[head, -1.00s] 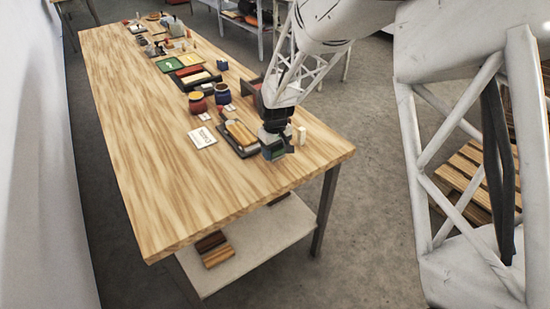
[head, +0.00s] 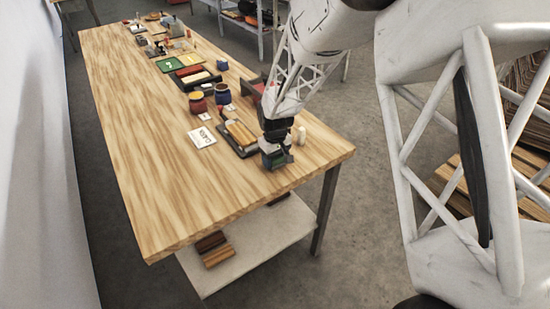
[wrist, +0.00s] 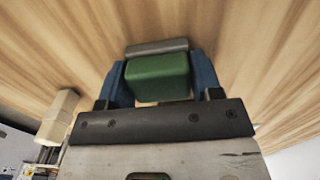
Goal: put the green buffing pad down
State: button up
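The green buffing pad (wrist: 158,77) sits between the two blue fingers of my gripper (wrist: 160,82) in the wrist view, with a grey part along its far side. The fingers appear to press on both its sides. In the head view my gripper (head: 273,150) points down at the near right end of the wooden table (head: 150,150), with the pad low at the tabletop. I cannot tell whether the pad's underside touches the wood.
A dark tray (head: 237,139) with tan pieces lies just left of my gripper. A small pale bottle (head: 301,135) stands close on its right. A white card (head: 202,138), a red jar (head: 197,102) and a blue jar (head: 222,94) are farther left. The table's near part is bare.

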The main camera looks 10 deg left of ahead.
jog(key=o, duration=0.4)
jog(key=shift+o, duration=0.2)
jog(key=shift+r, duration=0.1)
notch_tip(320, 180, up, 12)
dwell(0.5)
jog(key=shift+r, duration=0.1)
dwell(0.7)
